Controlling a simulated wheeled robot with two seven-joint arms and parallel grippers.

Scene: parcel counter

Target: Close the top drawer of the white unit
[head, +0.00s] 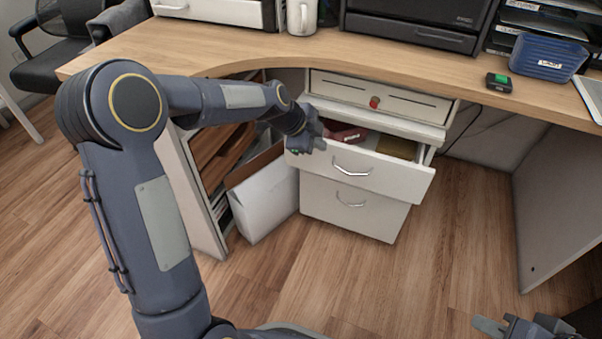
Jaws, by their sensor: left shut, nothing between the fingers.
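The white unit (347,221) stands under the wooden desk. Its open drawer (385,174) sticks out towards me, with a silver handle on its front. A dark red item (345,134) and a tan item (396,148) lie inside. Above it is a white front panel (340,88) with a red round knob; below it is a closed drawer with a handle. My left gripper (318,143) is shut and empty at the left end of the open drawer's front; I cannot tell whether it touches. My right gripper (505,326) is partly cut off at the bottom right, away from the unit; its opening is unclear.
A white box (266,204) and a shelf with brown boards stand left of the unit. The floor before the unit is clear.

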